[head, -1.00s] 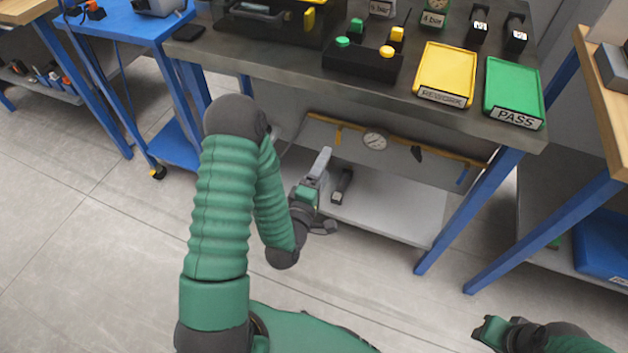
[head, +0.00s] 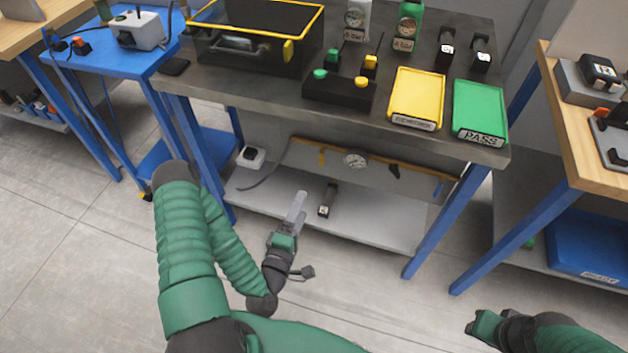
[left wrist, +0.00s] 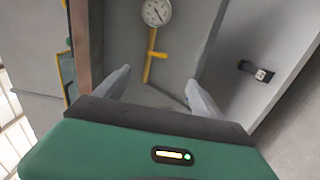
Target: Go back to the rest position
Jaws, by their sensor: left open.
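My left gripper (head: 297,208) is low in front of the grey workbench, at about the height of its lower shelf, with the arm bent down from the left. In the left wrist view its two grey fingers (left wrist: 155,88) stand apart with nothing between them. My right arm's end (head: 485,326) shows at the bottom right of the head view; its fingers cannot be made out.
The workbench (head: 270,104) carries a yellow tray (head: 416,95), a green PASS tray (head: 480,105) and a yellow-rimmed bin (head: 255,8). Its lower shelf (head: 370,225) holds a small black device (head: 327,200). A blue table stands left and a wooden bench (head: 590,125) right. The floor in front is clear.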

